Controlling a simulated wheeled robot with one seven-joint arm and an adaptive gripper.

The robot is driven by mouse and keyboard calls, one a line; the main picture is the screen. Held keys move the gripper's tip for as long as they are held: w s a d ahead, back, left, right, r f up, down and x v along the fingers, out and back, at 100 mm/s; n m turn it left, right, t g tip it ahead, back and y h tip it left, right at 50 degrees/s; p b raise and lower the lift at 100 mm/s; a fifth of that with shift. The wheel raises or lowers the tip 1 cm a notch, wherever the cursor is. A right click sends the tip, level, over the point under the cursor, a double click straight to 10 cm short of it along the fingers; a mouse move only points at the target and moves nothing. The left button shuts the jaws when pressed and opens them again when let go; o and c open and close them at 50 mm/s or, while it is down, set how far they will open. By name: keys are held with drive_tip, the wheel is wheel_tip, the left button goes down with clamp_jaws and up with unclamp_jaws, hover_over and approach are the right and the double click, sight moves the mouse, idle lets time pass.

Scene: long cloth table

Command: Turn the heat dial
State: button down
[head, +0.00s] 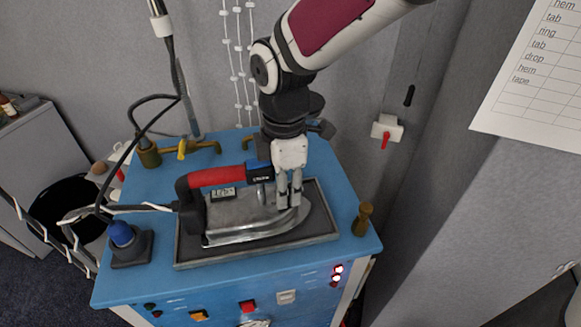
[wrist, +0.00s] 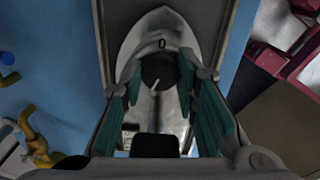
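The iron (head: 255,220) lies on a dark tray on the blue table, its red handle at the back and its tip to the right. The heat dial (wrist: 160,71) is a dark round knob on the iron's grey top, seen in the wrist view. A "0" is printed just beyond it, and its pale pointer line slants toward the lower left of that view. My gripper (head: 290,200) is down over the iron. In the wrist view my gripper (wrist: 161,80) has a finger on either side of the dial, with narrow gaps. The fingers hide the dial in the head view.
A small display (head: 222,194) sits on the iron beside the handle. The dark tray (head: 327,238) surrounds it. A blue-capped holder (head: 122,236), brass fittings (head: 200,146) and a brass post (head: 363,219) stand around the table. Cables hang at the left. The right side of the table is mostly clear.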

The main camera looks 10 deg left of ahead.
drive_tip(key=shift+m+p, duration=0.3)
drive_tip(key=shift+m, duration=1.2)
drive_tip(key=c, duration=1.2)
unclamp_jaws()
drive_tip(key=shift+r, duration=0.1)
wheel_tip(320, 180, up, 12)
drive_tip(key=shift+s+f, duration=0.1)
